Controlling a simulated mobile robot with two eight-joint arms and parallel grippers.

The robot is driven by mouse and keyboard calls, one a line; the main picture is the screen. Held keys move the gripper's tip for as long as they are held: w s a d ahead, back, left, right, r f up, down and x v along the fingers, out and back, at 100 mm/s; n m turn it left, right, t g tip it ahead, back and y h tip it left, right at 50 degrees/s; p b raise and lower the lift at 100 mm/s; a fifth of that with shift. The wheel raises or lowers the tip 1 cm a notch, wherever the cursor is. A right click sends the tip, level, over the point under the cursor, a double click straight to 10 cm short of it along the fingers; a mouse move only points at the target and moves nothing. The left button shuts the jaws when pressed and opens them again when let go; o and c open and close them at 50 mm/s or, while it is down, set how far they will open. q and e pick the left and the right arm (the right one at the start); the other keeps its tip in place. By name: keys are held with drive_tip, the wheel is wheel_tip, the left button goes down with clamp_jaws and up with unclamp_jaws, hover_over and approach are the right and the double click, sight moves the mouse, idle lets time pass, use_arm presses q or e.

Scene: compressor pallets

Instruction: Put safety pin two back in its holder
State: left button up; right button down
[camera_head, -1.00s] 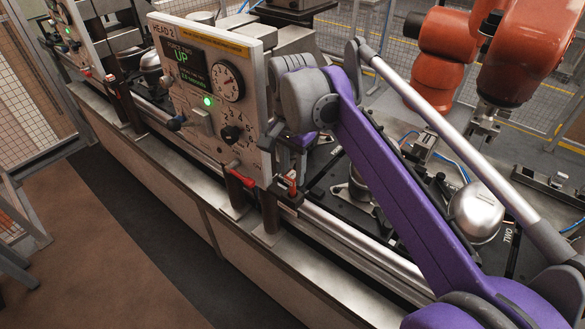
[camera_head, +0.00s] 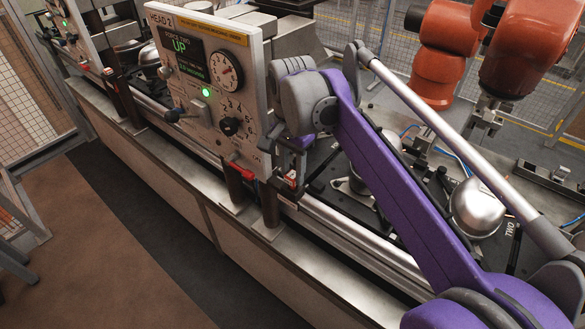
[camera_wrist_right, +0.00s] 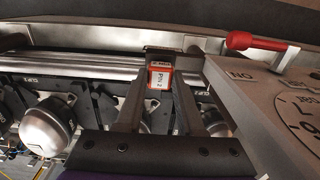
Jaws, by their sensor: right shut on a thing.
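Safety pin two (camera_wrist_right: 160,77), a red piece with a white "PIN 2" label, sits between the fingers of my right gripper (camera_wrist_right: 162,62) in the wrist view. The gripper is shut on it. In the head view my right gripper (camera_head: 290,160) points down beside the lower right corner of the HEAD 2 panel, and the red of the pin (camera_head: 291,179) shows below it, close to the top of a dark post (camera_head: 270,205). The pin's shaft is hidden. I cannot tell which part there is the holder, or whether the pin touches it. My left gripper is out of view.
The HEAD 2 panel (camera_head: 205,80) reads UP with a green light. A red-handled lever (camera_head: 240,172) sits under it and shows close to the right gripper in the wrist view (camera_wrist_right: 255,42). Silver compressor domes (camera_head: 477,208) stand behind. An orange robot arm (camera_head: 440,60) is at upper right.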

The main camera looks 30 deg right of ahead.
drive_tip(key=shift+f+b, duration=0.45)
drive_tip(key=shift+f, duration=0.5)
drive_tip(key=shift+c, duration=2.2)
unclamp_jaws()
drive_tip(key=shift+r, duration=0.1)
wheel_tip(320, 180, up, 11)
drive_tip(key=p, duration=0.1)
drive_tip(key=shift+f, duration=0.25)
drive_tip(key=s+a+f+n+t, duration=0.2)
drive_tip(key=s+f+n, duration=0.4)
drive_tip(key=f, duration=0.7)
drive_tip(key=s+a+f+n+t, duration=0.3)
drive_tip(key=s+f+n, duration=0.4)
drive_tip(key=f, duration=0.6)
drive_tip(key=shift+s+a+n, duration=0.3)
drive_tip(key=shift+s+a, duration=0.6)
drive_tip(key=shift+s, duration=0.15)
